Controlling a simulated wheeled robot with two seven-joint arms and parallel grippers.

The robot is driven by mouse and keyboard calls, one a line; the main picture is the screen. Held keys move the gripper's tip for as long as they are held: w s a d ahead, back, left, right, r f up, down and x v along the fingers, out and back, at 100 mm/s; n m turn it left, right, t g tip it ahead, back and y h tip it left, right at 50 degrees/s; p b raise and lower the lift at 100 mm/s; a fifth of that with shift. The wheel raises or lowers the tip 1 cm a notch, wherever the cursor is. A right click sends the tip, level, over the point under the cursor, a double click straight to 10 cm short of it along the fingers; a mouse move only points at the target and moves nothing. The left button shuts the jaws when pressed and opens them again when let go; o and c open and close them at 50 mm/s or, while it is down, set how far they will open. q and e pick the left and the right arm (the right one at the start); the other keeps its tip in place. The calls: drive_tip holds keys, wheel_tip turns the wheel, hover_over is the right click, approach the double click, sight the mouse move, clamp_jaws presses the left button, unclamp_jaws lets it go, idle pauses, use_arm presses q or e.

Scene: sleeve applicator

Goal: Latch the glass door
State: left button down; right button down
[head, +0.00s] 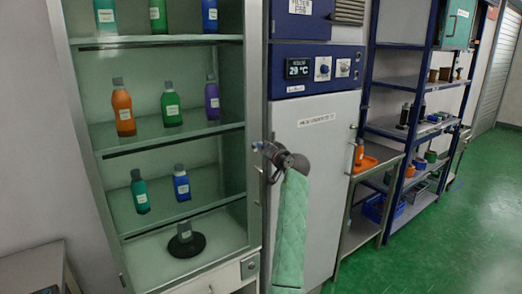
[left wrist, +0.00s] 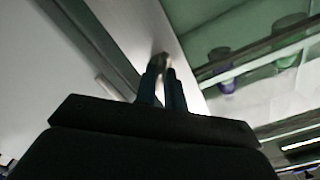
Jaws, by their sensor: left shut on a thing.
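The tall glass-fronted cabinet (head: 253,90) stands at the left in the head view, with bottles on its shelves. The glass door's pale frame (left wrist: 188,60) crosses the left wrist view. My left gripper (head: 262,147) is at the cabinet's right upright, at about mid-height. In the left wrist view, its two dark blue fingers are shut on a small metal latch handle (left wrist: 160,61) at the frame. The fingers hide part of the handle. I cannot tell from these frames whether the latch is engaged. My right gripper is not in view.
A grey appliance with a blue control panel (head: 310,68) stands just right of the cabinet. The green floor (head: 460,240) at the right is clear.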

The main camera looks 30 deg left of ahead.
use_arm(q)
drive_tip(key=m, duration=0.3)
drive_tip(key=shift+p, duration=0.3)
drive_tip(key=m+p, duration=0.1)
drive_tip(key=m, duration=0.1)
drive_tip(key=shift+r+m, duration=0.1)
drive_tip(key=shift+m, duration=0.2)
drive_tip(key=shift+w+m+p, duration=0.1)
drive_tip(key=shift+m+p, duration=0.5)
drive_tip(key=shift+m, duration=0.5)
drive_tip(key=shift+f+m+p, duration=0.2)
drive_tip(key=shift+m+p, duration=0.25)
drive_tip(key=shift+m, duration=0.45)
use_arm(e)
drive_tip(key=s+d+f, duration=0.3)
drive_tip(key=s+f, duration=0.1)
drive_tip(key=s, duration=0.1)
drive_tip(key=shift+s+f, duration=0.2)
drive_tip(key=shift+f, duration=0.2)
use_arm(q)
drive_tip(key=c, duration=1.5)
unclamp_jaws()
drive_tip(key=shift+d, duration=0.1)
drive_tip(key=shift+f, duration=0.1)
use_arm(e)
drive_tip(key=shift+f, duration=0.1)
